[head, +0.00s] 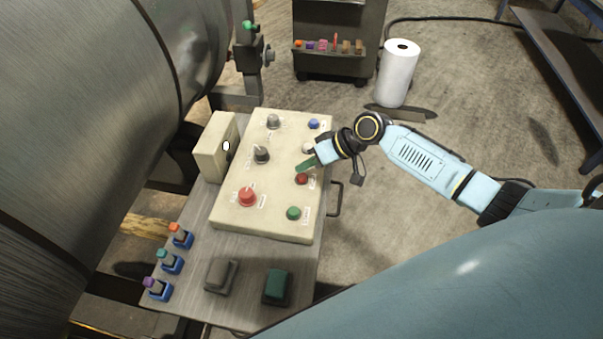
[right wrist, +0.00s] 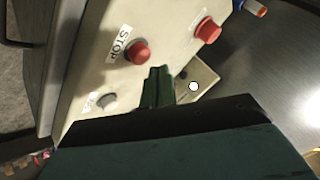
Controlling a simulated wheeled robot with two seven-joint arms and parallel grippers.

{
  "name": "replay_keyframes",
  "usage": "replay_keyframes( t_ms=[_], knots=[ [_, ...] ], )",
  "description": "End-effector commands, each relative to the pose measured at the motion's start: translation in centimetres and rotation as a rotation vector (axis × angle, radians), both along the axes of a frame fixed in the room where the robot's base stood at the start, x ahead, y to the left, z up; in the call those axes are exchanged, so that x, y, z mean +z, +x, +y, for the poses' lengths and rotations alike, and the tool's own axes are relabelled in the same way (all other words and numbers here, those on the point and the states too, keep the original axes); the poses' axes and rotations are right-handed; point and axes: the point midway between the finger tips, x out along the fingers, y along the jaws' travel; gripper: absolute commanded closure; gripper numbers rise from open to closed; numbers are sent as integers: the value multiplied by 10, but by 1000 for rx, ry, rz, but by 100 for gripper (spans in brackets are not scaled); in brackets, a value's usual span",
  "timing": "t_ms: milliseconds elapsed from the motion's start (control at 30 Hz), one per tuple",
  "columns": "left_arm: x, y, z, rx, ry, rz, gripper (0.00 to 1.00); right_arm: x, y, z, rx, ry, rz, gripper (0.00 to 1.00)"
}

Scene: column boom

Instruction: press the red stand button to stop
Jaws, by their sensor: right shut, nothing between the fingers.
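A cream control panel (head: 230,218) stands on a metal table. The small red button (head: 301,179) sits in its right part; in the right wrist view the same red button (right wrist: 137,52) has a STOP label beside it. A larger red mushroom button (head: 247,197) is to its lower left, and it also shows in the right wrist view (right wrist: 207,30). My right gripper (head: 305,165) is shut and empty, its green fingers just above the small red button in the picture. In the right wrist view the fingertips (right wrist: 158,74) appear close to the STOP button; contact is not visible. My left gripper is out of view.
The panel also has a green button (head: 293,213), a blue button (head: 313,124) and dark knobs (head: 262,154). A cream box (head: 212,150) stands on its left. A large metal cylinder (head: 80,100) fills the left side. A white roll (head: 398,75) stands behind on open floor.

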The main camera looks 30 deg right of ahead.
Motion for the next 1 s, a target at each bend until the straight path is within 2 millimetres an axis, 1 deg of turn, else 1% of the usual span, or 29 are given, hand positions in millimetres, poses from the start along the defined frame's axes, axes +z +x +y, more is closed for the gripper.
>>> replay_keyframes(
  t_ms=[33, 200, 433, 533, 1000],
  knots=[
    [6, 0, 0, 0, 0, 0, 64, 7, 0, 0, 0, 0, -1, 100],
    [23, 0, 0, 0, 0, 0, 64, 25, 0, 0, 0, -1, -1, 100],
    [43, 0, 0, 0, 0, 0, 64, 47, 0, 0, 0, -1, -1, 100],
    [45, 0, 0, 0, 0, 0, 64, 49, 0, 0, 0, -1, -1, 100],
    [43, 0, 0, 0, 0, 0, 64, 47, 0, 0, 0, 0, 0, 100]
  ],
)
